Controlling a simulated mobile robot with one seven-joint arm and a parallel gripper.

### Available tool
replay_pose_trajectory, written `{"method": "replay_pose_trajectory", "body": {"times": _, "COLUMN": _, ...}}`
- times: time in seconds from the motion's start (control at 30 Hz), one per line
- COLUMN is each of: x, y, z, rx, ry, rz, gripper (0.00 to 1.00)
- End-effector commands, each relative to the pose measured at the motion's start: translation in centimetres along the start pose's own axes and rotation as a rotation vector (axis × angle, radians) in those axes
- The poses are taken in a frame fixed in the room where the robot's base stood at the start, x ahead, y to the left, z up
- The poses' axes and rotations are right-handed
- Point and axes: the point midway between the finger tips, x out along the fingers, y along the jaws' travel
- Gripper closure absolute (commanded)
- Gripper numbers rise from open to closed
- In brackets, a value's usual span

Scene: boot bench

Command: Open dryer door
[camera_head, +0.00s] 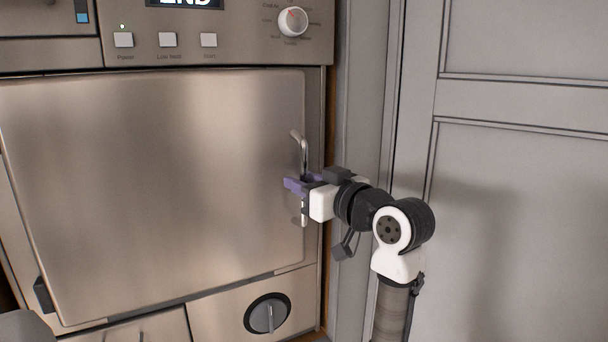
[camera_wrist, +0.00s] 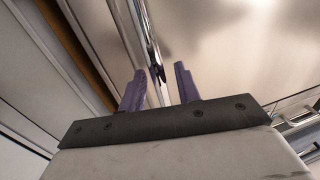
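The dryer door (camera_head: 150,190) is a large brushed-metal panel that looks shut against the dryer front. Its upright curved metal handle (camera_head: 304,155) is near the right edge. My gripper (camera_head: 298,184) is at the handle's middle, reaching in from the right, with purple fingers. In the wrist view the two fingers (camera_wrist: 160,75) stand apart, with the handle (camera_wrist: 152,55) running between them, closer to the left finger. I cannot tell whether either finger touches it. The gripper hides part of the handle in the head view.
Above the door is a control panel (camera_head: 240,40) with buttons, a knob (camera_head: 292,21) and a display reading END. Below it is a round dial (camera_head: 266,314). A grey panelled surface (camera_head: 520,200) stands close on the right, beside my arm.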

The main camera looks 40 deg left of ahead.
Motion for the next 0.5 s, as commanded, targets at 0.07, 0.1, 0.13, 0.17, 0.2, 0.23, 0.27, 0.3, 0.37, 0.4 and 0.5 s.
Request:
{"method": "replay_pose_trajectory", "body": {"times": 0.07, "x": 0.41, "y": 0.01, "z": 0.02, "rx": 0.0, "ry": -0.002, "rz": 0.0, "gripper": 0.67}}
{"method": "replay_pose_trajectory", "body": {"times": 0.1, "x": 0.51, "y": 0.02, "z": 0.05, "rx": 0.0, "ry": -0.002, "rz": 0.0, "gripper": 0.67}}
{"method": "replay_pose_trajectory", "body": {"times": 0.13, "x": 0.55, "y": 0.03, "z": 0.07, "rx": 0.0, "ry": -0.002, "rz": 0.001, "gripper": 0.67}}
{"method": "replay_pose_trajectory", "body": {"times": 0.17, "x": 0.58, "y": 0.03, "z": 0.08, "rx": 0.0, "ry": -0.001, "rz": 0.001, "gripper": 0.67}}
{"method": "replay_pose_trajectory", "body": {"times": 0.2, "x": 0.59, "y": 0.03, "z": 0.09, "rx": 0.0, "ry": -0.001, "rz": 0.001, "gripper": 0.67}}
{"method": "replay_pose_trajectory", "body": {"times": 0.23, "x": 0.58, "y": 0.03, "z": 0.09, "rx": -0.001, "ry": -0.001, "rz": 0.001, "gripper": 0.67}}
{"method": "replay_pose_trajectory", "body": {"times": 0.27, "x": 0.57, "y": 0.03, "z": 0.09, "rx": -0.001, "ry": -0.001, "rz": 0.001, "gripper": 0.67}}
{"method": "replay_pose_trajectory", "body": {"times": 0.3, "x": 0.56, "y": 0.03, "z": 0.09, "rx": -0.001, "ry": -0.001, "rz": 0.001, "gripper": 0.67}}
{"method": "replay_pose_trajectory", "body": {"times": 0.37, "x": 0.56, "y": 0.02, "z": 0.08, "rx": -0.001, "ry": -0.001, "rz": 0.001, "gripper": 0.69}}
{"method": "replay_pose_trajectory", "body": {"times": 0.4, "x": 0.55, "y": 0.02, "z": 0.08, "rx": 0.0, "ry": -0.001, "rz": 0.001, "gripper": 0.74}}
{"method": "replay_pose_trajectory", "body": {"times": 0.5, "x": 0.54, "y": 0.02, "z": 0.07, "rx": 0.0, "ry": -0.001, "rz": 0.001, "gripper": 0.87}}
